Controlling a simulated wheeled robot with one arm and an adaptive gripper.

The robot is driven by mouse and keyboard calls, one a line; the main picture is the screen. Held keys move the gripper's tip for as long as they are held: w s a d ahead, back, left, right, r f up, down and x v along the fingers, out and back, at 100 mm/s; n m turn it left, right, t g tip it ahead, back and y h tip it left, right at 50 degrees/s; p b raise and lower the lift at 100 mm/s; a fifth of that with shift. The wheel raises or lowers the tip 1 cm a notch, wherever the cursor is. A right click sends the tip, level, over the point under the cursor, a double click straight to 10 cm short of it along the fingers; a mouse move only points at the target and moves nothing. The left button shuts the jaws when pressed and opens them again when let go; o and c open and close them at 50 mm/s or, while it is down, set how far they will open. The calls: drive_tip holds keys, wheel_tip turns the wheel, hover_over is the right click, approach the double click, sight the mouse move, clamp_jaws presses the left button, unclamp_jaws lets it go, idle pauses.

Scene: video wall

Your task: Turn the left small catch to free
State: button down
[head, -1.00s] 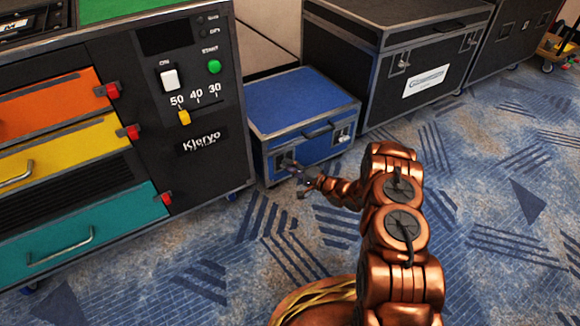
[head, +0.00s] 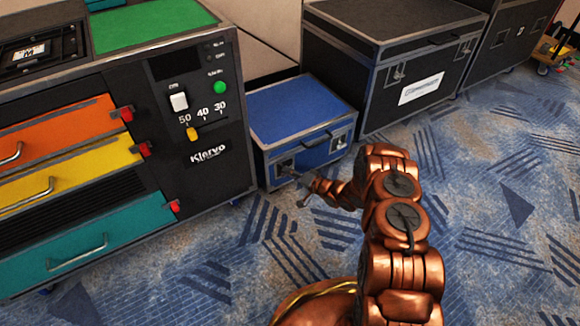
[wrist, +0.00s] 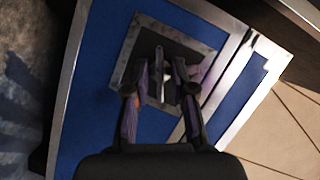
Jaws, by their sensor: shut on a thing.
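The small blue case (head: 300,105) stands on the carpet with two small metal catches on its front. The left small catch (head: 284,167) is at the left of that front, and the right one (head: 340,142) is at the right. My gripper (head: 293,174) is at the left catch. In the wrist view, the catch's metal plate (wrist: 141,36) is on the blue panel, and my gripper (wrist: 160,88) has its fingers on either side of the narrow metal catch part (wrist: 159,66). The fingers partly hide the catch, so its exact angle is hard to tell.
A black cabinet (head: 215,175) with orange, yellow and teal drawers stands close on the left. A large black case (head: 390,60) stands behind to the right. A handle (head: 318,139) sits between the catches. Carpet in front and right is clear.

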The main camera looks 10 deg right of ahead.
drive_tip(key=shift+a+r+n+h+p, duration=0.15)
drive_tip(key=shift+n+h+p, duration=1.25)
drive_tip(key=shift+n+p, duration=1.45)
drive_tip(key=shift+a+r+n+h+p, duration=0.15)
drive_tip(key=shift+n+h+p, duration=1.4)
drive_tip(key=shift+p, duration=2.5)
drive_tip(key=shift+f, duration=0.1)
drive_tip(key=c, duration=1.3)
unclamp_jaws()
drive_tip(key=shift+s+d, duration=0.1)
drive_tip(key=shift+d, duration=0.05)
drive_tip(key=v, duration=1.1)
drive_tip(key=shift+s, duration=0.35)
